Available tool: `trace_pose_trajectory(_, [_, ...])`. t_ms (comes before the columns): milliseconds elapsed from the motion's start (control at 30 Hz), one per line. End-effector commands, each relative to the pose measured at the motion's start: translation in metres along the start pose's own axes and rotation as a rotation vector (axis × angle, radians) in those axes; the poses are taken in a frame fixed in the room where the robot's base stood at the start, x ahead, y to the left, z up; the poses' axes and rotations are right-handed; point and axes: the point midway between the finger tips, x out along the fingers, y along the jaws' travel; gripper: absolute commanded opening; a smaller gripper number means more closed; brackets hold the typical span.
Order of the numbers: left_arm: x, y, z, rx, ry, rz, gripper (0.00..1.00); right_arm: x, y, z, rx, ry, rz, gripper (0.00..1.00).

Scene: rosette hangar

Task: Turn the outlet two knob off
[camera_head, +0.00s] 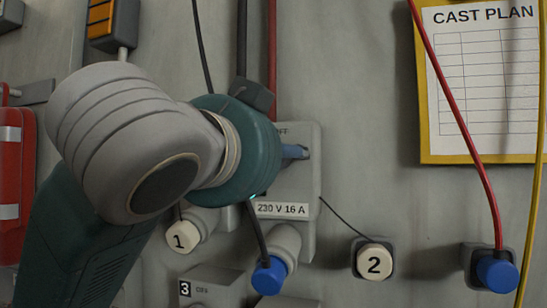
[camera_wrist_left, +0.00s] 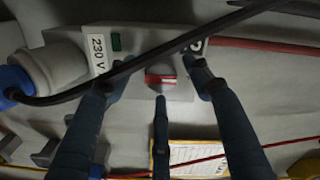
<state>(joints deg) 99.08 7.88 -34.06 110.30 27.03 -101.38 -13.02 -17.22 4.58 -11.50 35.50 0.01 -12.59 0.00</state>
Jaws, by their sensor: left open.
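The outlet box (camera_head: 308,215) on the wall bears a "230 V 16 A" label and the word OFF near its top. My left wrist covers much of it in the head view, hiding the knob. In the left wrist view the box (camera_wrist_left: 180,92) shows a knob with a red strip (camera_wrist_left: 160,80), a green indicator and a number plate (camera_wrist_left: 197,46) partly covered by a finger. My left gripper (camera_wrist_left: 157,85) is open, its three dark fingers spread around the knob. The lower finger's tip is close to the knob; contact cannot be told. My right gripper is not in view.
A blue plug (camera_head: 269,276) sits below the box with a black cable, which crosses the wrist view near the fingers. Round caps 1 (camera_head: 181,237) and 2 (camera_head: 374,262) are nearby. Box 3 (camera_head: 210,289) is below. A red cable (camera_head: 463,125) hangs right.

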Motion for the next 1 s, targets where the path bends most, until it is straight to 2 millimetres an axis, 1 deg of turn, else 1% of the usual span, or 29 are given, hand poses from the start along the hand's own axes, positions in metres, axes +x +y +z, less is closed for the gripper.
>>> trace_pose_trajectory(67, [-0.004,-0.001,-0.001,0.0,0.002,-0.002,0.51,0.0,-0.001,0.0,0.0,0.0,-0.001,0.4])
trace_pose_trajectory(167, [-0.017,-0.001,-0.001,0.001,0.004,-0.002,0.51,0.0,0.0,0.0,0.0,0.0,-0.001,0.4])
trace_pose_trajectory(300, [-0.042,-0.001,-0.001,0.001,0.005,-0.003,0.51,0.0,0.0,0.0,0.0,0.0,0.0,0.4])
trace_pose_trajectory(400, [-0.057,-0.001,-0.001,0.0,0.003,-0.002,0.51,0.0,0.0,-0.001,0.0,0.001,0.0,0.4])
trace_pose_trajectory(500, [-0.068,0.0,-0.001,0.001,0.003,-0.001,0.51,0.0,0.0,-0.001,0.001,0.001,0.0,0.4])
trace_pose_trajectory(667, [-0.075,0.0,0.0,0.001,0.0,0.0,0.51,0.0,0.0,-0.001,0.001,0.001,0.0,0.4])
trace_pose_trajectory(1000, [-0.075,0.0,0.0,0.0,0.0,0.001,0.51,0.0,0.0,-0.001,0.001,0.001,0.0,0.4])
